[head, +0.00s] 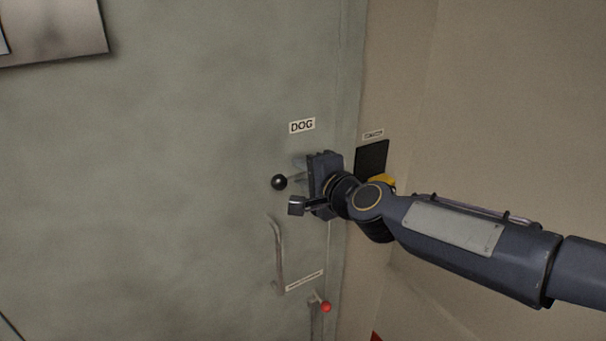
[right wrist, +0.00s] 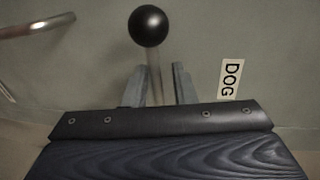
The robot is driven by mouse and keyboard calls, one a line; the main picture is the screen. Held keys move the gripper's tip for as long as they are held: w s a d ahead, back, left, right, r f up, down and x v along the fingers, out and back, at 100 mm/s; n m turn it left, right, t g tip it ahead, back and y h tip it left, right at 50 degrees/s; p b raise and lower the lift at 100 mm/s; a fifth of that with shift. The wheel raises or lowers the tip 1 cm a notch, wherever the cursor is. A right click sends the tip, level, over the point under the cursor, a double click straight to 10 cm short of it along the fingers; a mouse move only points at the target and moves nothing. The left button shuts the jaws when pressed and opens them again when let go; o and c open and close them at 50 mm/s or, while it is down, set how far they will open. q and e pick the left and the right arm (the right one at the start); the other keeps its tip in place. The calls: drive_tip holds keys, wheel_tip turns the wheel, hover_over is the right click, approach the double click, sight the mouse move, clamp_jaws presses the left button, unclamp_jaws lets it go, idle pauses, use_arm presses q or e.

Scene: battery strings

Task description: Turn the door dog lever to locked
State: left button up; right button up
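The dog lever has a black ball knob (head: 279,182) on a metal shaft, on the grey-green door (head: 150,190) below the DOG label (head: 302,126). The lever points left in the head view. My right gripper (head: 303,172) is at the lever, and its body hides the lever's pivot. In the right wrist view, the lever shaft (right wrist: 154,82) stands between the two fingers of my right gripper (right wrist: 158,84). A gap shows between the shaft and the right-hand finger, so the fingers are open around it. The knob sticks out beyond the fingertips. My left gripper is out of view.
A curved metal door handle (head: 278,255) is below the lever. A small red-knobbed lever (head: 326,306) sits lower, under another label (head: 304,281). A black panel (head: 371,158) and a yellow part (head: 384,181) are on the wall to the right, close behind my right wrist.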

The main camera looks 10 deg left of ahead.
drive_tip(key=v, duration=0.8)
drive_tip(key=shift+b, duration=0.4)
drive_tip(key=shift+w, duration=0.1)
drive_tip(key=s+d+f+n+g+h, duration=0.3)
drive_tip(key=s+d+f+n, duration=0.45)
drive_tip(key=s+d, duration=0.6)
drive_tip(key=s+d+f+n+g+h, duration=0.1)
drive_tip(key=s+d+f+g+h, duration=0.2)
drive_tip(key=s+d+f, duration=0.6)
drive_tip(key=s+f, duration=0.3)
drive_tip(key=shift+s+f+g, duration=0.3)
drive_tip(key=shift+f, duration=0.1)
drive_tip(key=shift+d+n, duration=0.1)
drive_tip(key=shift+n, duration=0.15)
